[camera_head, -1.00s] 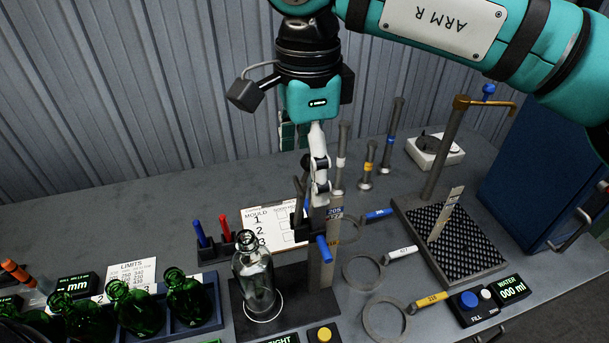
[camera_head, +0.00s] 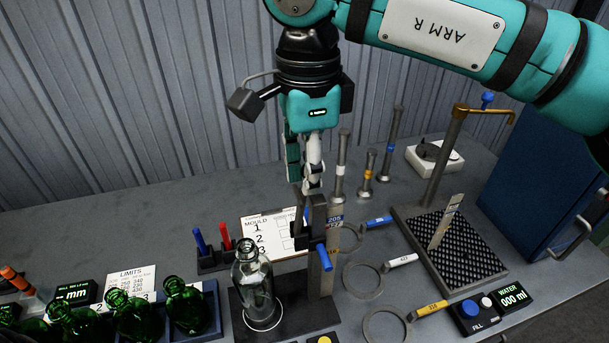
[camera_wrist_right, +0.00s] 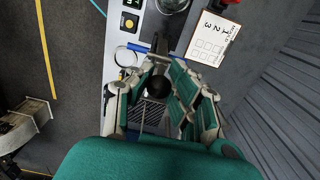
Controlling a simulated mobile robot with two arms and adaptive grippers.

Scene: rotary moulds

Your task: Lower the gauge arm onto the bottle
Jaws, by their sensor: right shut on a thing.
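The clear glass bottle (camera_head: 253,283) stands upright on the dark base (camera_head: 318,318) of the height gauge. The gauge's post (camera_head: 315,284) rises right of the bottle, with a blue handle (camera_head: 323,257) on its side. The dark gauge arm (camera_head: 299,226) shows at the upper part of the post, above the bottle's mouth level in the picture. My right gripper (camera_head: 310,188) points down at the top of the gauge, its fingers close together and shut on the gauge arm. The wrist view shows a black round knob (camera_wrist_right: 131,87) by the fingers; the exact contact is partly hidden. My left gripper is out of view.
Green bottles (camera_head: 187,306) stand in a rack at left. A pen holder (camera_head: 215,258) and mould sheet (camera_head: 265,236) sit behind the bottle. Ring gauges (camera_head: 363,281) and plug gauges (camera_head: 391,145) lie or stand right of the post. A water stand (camera_head: 440,165) is further right.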

